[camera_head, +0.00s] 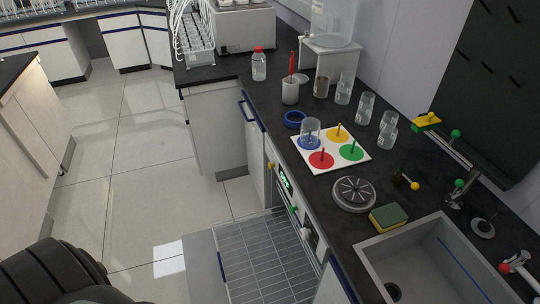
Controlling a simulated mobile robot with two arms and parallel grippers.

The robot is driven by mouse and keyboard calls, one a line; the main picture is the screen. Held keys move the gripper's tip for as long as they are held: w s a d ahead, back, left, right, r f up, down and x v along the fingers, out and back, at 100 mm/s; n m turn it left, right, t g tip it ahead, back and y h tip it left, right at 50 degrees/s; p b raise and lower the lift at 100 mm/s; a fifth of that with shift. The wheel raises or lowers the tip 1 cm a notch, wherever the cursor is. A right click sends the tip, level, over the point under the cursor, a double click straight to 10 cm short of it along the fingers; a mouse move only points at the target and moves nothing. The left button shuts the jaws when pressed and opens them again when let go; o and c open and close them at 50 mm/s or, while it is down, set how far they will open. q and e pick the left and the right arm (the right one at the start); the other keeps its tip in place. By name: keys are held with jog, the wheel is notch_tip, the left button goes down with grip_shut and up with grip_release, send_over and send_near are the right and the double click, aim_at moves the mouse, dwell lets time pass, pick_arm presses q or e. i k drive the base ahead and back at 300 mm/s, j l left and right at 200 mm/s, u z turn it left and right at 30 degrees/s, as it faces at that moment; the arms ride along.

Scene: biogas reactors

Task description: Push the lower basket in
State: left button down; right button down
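The lower basket (262,258) is a grey wire rack at the bottom centre. It sits pulled out over the lowered door (203,262) of the dishwasher, in front of the counter. The machine's front edge (285,182) shows a green lit display and small coloured knobs. The basket looks empty, and its near end is cut off by the picture's lower edge. Neither of my grippers can be made out. A dark ribbed part of mine fills the bottom left corner, apart from the basket.
The counter above holds a sink (430,262), a sponge (388,217), a round metal plate (354,194), a white board with coloured discs (331,147), and several glasses. The tiled floor (140,190) left of the basket is clear. A cabinet (25,120) stands at the far left.

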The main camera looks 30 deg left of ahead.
aim_at(221, 266)
jog(key=j+u, duration=0.1)
jog(key=u, duration=0.85)
